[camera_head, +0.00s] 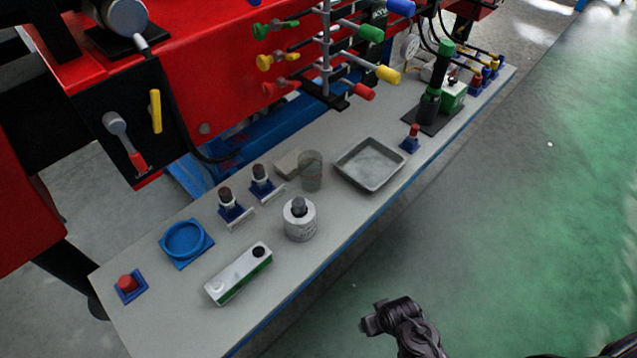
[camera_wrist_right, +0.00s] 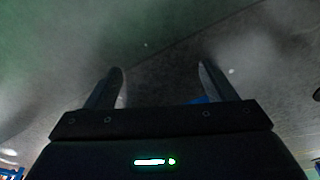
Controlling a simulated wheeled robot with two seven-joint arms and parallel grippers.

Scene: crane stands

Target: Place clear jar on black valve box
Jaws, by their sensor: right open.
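The clear jar (camera_head: 311,171) stands upright on the grey bench, between a beige block and a grey tray. It is see-through with a faint greenish tint. A black box-like panel (camera_head: 108,152) with a grey-and-red lever and a yellow handle is on the red machine at the left; I cannot tell for certain that it is the valve box. My right gripper (camera_head: 372,318) is off the bench's front edge, over the floor, well apart from the jar. In the right wrist view its fingers (camera_wrist_right: 160,84) are apart with nothing between them. My left gripper is not in view.
The bench (camera_head: 165,318) also holds a white canister (camera_head: 300,220), a white-green box (camera_head: 240,274), a blue round dish (camera_head: 184,240), the grey tray (camera_head: 370,164) and a green-black device (camera_head: 437,87). Coloured valve handles (camera_head: 370,33) jut above the back edge. The front floor is clear.

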